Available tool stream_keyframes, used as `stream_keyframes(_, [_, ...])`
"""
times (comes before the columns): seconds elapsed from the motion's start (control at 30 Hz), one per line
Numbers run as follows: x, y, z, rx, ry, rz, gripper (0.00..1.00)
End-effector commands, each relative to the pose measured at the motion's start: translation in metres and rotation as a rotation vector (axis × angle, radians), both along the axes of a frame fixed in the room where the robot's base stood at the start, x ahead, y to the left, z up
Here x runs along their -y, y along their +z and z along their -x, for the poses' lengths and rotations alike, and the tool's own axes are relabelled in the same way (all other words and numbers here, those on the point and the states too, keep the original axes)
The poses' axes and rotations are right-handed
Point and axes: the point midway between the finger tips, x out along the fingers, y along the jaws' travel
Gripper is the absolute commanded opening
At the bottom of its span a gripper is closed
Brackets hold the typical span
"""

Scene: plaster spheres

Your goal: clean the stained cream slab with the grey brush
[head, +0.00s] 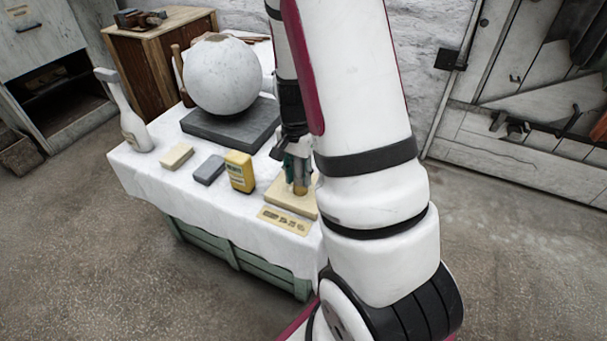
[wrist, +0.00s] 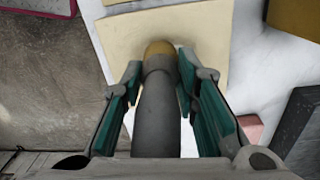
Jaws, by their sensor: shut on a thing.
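The cream slab (head: 283,191) lies flat near the right front of the white-clothed table, partly behind my arm. It also shows in the wrist view (wrist: 217,35), where I see no clear stain on its visible part. My gripper (head: 295,160) is above the slab, and its teal-padded fingers (wrist: 158,75) are closed about the grey brush (wrist: 157,115). The brush has a dark grey handle and a golden-tan head, which appears over the slab's near edge. I cannot tell whether the head touches the slab.
A yellow box (head: 240,172), a grey block (head: 209,170) and a cream block (head: 176,156) stand left of the slab. A marked tan plate (head: 284,221) lies in front. A plaster sphere (head: 222,76) rests on a dark base (head: 210,125).

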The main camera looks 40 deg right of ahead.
Motion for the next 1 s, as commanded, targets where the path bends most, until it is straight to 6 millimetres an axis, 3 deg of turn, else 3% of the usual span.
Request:
stream_keyframes(0.43, [-0.003,0.0,-0.008,0.0,0.0,0.0,0.0])
stream_keyframes(1.0, [0.002,0.014,0.006,0.0,0.0,0.0,0.0])
